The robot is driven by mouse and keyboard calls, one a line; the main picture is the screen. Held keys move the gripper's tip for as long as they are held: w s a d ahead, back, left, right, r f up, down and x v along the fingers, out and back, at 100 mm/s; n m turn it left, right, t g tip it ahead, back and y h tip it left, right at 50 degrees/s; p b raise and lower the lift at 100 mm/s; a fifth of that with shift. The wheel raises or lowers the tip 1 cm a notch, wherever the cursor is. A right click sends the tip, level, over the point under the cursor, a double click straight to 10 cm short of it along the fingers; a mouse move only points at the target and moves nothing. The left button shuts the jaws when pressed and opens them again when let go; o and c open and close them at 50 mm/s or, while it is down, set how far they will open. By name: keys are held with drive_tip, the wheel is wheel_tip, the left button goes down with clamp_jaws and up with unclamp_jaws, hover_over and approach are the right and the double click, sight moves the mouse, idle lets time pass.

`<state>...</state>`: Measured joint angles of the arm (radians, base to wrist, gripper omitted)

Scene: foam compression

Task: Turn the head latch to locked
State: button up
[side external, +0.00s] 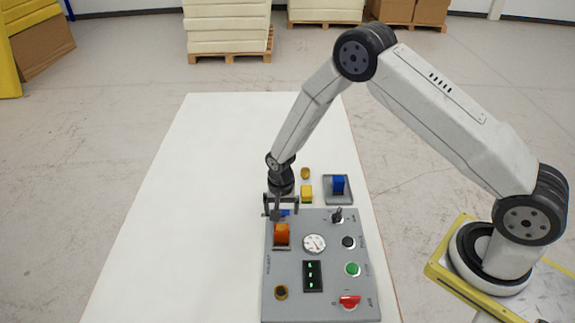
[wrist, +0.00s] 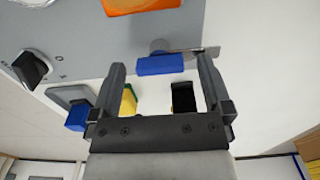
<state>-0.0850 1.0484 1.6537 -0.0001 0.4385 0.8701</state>
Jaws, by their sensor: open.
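The head latch appears as a blue handle (wrist: 166,65) with a grey round pivot and a thin metal plate at the panel's far edge. In the side view only a bit of blue (side external: 285,212) shows by my fingers. My gripper (side external: 281,212) points down over that far edge with its fingers spread. In the wrist view my gripper (wrist: 161,68) is open, with the blue handle between or just beyond its fingertips and a gap on the left. The metal plate reaches the right fingertip in the picture; I cannot tell whether they touch. The latch's markings are not readable.
The grey panel (side external: 292,265) carries an orange block (side external: 281,235), a gauge (side external: 314,243), a black selector (side external: 337,215), a green button (side external: 352,269) and a red switch (side external: 349,300). Beyond it are a yellow block (side external: 306,193) and a blue block (side external: 338,183) on a tray. The white table's left side is clear.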

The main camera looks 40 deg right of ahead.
drive_tip(key=c, duration=1.3)
drive_tip(key=shift+n, duration=0.4)
drive_tip(key=n, duration=0.8)
drive_tip(key=shift+n, duration=0.4)
drive_tip(key=n, duration=0.4)
drive_tip(key=shift+n, duration=2.2)
